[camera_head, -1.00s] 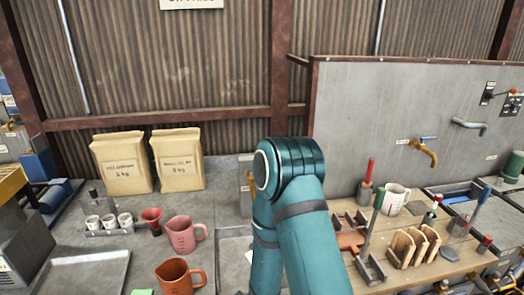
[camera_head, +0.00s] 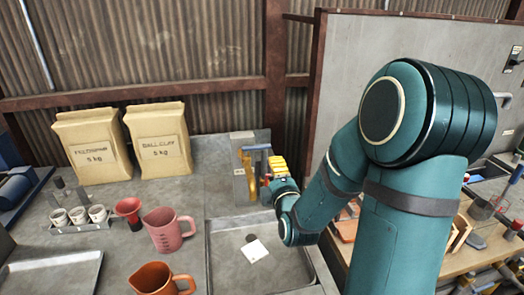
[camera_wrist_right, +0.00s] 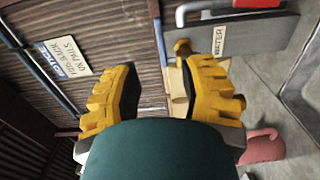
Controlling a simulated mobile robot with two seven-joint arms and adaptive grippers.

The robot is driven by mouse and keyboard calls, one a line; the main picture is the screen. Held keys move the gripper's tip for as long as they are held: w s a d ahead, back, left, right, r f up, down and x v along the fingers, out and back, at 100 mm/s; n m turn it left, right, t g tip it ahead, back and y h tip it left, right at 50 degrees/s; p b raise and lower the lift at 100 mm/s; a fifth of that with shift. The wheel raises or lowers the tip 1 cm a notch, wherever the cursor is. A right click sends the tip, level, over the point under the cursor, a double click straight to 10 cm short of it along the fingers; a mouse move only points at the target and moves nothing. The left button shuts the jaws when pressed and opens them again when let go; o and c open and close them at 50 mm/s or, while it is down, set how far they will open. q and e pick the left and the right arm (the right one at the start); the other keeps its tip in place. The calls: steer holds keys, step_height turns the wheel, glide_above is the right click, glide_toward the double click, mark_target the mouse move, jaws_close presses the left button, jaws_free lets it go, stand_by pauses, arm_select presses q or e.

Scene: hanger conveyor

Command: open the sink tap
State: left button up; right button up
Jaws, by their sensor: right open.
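The sink tap (camera_head: 247,172) is yellow with a blue handle (camera_head: 256,148), on a grey plate behind the sink basin (camera_head: 209,250). My right gripper (camera_head: 277,168) has yellow fingers and is just right of the tap, close to its handle. Contact cannot be told. In the right wrist view, my right gripper (camera_wrist_right: 160,78) is open with nothing between its fingers. A yellow tap part (camera_wrist_right: 182,48) and a plate labelled WATER (camera_wrist_right: 219,40) show beyond the fingertips. My left gripper is not in view.
Two paper bags (camera_head: 93,150) stand left of the tap. A pink jug (camera_head: 167,232), an orange mug (camera_head: 160,280), a red funnel (camera_head: 128,210) and small cups stand left of the basin. A wooden worktop with tools lies to the right, partly behind my arm.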

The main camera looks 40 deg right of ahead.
mark_target(265, 148)
steer(key=b+x, duration=0.1)
steer(key=x, duration=1.2)
steer(key=shift+w+d, duration=0.1)
steer(key=shift+w, duration=0.15)
jaws_close()
